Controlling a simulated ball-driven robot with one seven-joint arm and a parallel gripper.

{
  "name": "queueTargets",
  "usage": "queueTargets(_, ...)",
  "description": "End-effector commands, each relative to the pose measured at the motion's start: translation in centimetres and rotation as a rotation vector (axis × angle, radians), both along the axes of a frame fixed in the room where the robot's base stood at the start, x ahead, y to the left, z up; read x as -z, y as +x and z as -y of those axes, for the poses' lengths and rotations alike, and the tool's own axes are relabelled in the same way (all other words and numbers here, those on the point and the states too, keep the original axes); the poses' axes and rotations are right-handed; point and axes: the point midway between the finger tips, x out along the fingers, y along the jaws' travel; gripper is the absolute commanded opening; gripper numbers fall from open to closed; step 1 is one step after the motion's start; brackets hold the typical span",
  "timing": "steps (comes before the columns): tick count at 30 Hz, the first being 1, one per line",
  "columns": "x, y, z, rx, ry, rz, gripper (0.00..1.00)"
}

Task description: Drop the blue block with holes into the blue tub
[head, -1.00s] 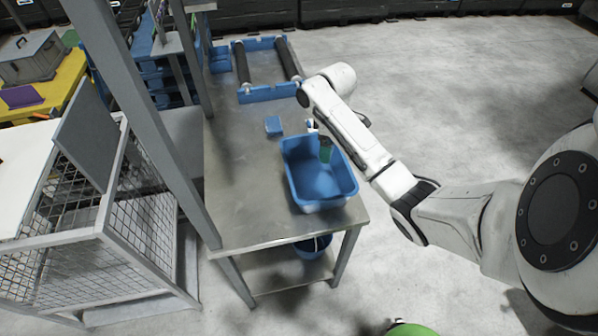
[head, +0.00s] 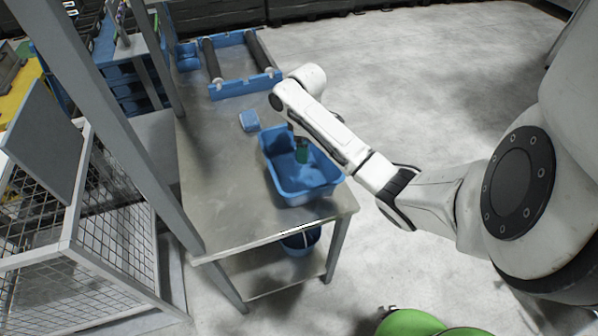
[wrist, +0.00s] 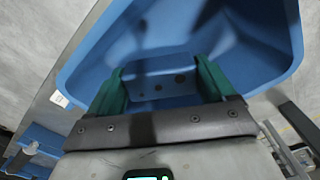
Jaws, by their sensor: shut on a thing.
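The blue tub (head: 318,180) stands on the metal table near its front right corner. My gripper (head: 302,155) points down over the tub's opening, its green fingers showing against the tub's inside. In the wrist view, the gripper (wrist: 160,92) is shut on the blue block with holes (wrist: 165,92), which sits between the green fingers. Its blue nearly merges with the tub (wrist: 275,55) around and behind it. The head view does not show the block clearly. I cannot tell how far it is above the tub's floor.
A smaller light-blue item (head: 250,120) lies on the table (head: 215,170) behind the tub. A blue-ended roller frame (head: 245,85) is at the table's back. A wire-mesh cage (head: 100,200) stands left. Another blue container (head: 300,242) sits on the shelf below.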

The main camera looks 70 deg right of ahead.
Motion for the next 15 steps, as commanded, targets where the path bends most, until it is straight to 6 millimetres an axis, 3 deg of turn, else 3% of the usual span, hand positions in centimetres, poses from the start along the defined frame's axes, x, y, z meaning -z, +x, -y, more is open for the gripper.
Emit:
queueTargets(4, -0.07, 0.01, 0.01, 0.000, 0.000, 0.000, 0.50)
queueTargets(5, -0.07, 0.02, 0.01, 0.000, 0.000, 0.000, 0.84)
queueTargets(6, -0.07, 0.02, 0.00, 0.000, 0.000, 0.000, 0.88)
queueTargets(10, -0.06, 0.02, 0.00, -0.001, 0.000, 0.000, 1.00)
queueTargets(15, -0.03, 0.02, -0.02, -0.001, 0.000, 0.000, 1.00)
